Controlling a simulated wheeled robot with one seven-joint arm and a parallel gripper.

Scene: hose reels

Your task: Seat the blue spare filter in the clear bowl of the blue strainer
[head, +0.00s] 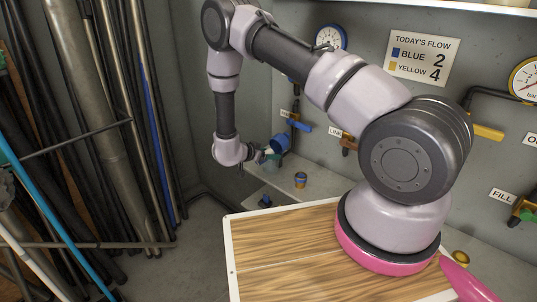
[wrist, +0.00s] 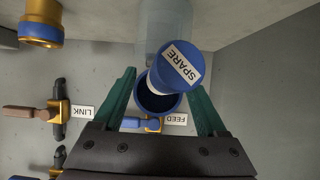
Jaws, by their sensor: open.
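In the wrist view, the spare filter (wrist: 181,66) shows its round blue end marked SPARE, with a short pale body leading down-left. It lies tilted between the two green fingers of my gripper (wrist: 158,74), which are open. I cannot tell whether a finger touches it. Directly behind its pale body is a dark blue round opening (wrist: 158,103), apparently the blue strainer; their contact is unclear. The clear bowl (wrist: 163,28) is behind the filter, partly hidden by it. In the head view, my gripper (head: 262,155) is small beside a blue cylinder (head: 281,143).
A gold-and-blue cup (head: 300,180) stands on the grey ledge and also shows in the wrist view (wrist: 40,25). The FEED valve (wrist: 143,122) and LINK valve (wrist: 50,113) are on the wall. A small blue item (head: 265,201) lies low. Pipes and hoses (head: 110,130) fill the left.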

